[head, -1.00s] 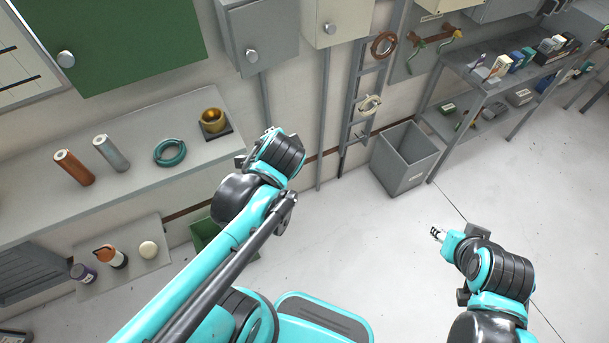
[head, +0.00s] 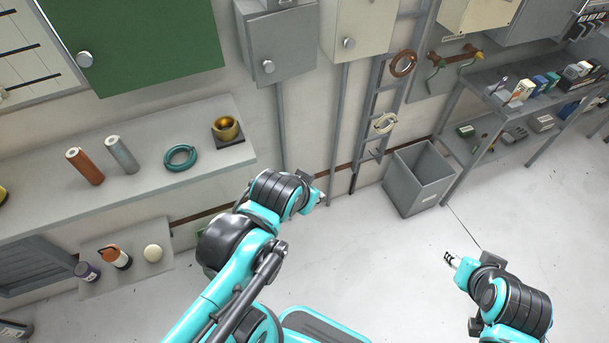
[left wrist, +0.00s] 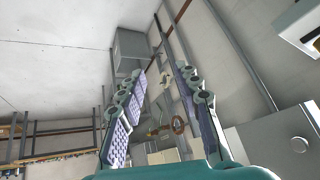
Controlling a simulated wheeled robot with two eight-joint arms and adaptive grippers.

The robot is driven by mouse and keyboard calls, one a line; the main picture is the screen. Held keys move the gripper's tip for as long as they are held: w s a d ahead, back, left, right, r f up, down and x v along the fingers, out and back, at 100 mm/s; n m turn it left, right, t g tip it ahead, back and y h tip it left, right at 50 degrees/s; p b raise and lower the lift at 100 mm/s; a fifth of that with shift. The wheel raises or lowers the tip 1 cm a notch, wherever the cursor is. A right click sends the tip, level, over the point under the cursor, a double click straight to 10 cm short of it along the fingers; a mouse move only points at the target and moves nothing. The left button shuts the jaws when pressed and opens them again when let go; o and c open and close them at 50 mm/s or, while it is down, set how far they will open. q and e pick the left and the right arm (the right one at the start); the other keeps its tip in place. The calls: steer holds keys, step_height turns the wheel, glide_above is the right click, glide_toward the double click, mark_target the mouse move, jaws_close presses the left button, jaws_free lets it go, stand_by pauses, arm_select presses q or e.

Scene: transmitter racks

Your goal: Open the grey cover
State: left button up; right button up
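The grey cover (head: 282,47) is the front of a grey wall box at the upper middle of the head view. It is shut and has a round silver knob (head: 268,67). A grey box front with a round knob (left wrist: 299,144), apparently the same one, shows at the lower right of the left wrist view. My left gripper (head: 318,197) is well below the cover and apart from it. In the left wrist view its fingers (left wrist: 160,105) are spread with nothing between them. My right gripper (head: 450,258) is over the floor at lower right, too small to judge.
A green panel (head: 140,40) is left of the grey box and a cream box (head: 358,30) is right of it. A bin (head: 418,185) stands by a ladder.

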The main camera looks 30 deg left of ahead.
arm_select(q)
jaws_close()
steer(key=w+a+r+n+t+h+p, duration=0.1)
steer(key=w+a+r+n+t+h, duration=0.1)
steer(key=w+a+r+n+h, duration=0.3)
steer(key=w+a+r+n+t+p, duration=0.1)
steer(key=w+a+r+n+p, duration=0.15)
steer(key=w+a+n, duration=0.4)
steer(key=a+r+n+t, duration=0.3)
steer(key=a+r+t, duration=0.15)
steer(key=a, duration=0.55)
steer(key=a+r+n+t, duration=0.25)
steer(key=a+r, duration=0.25)
steer(key=a, duration=0.5)
steer(key=x, duration=0.9)
steer(key=shift+b, duration=0.45)
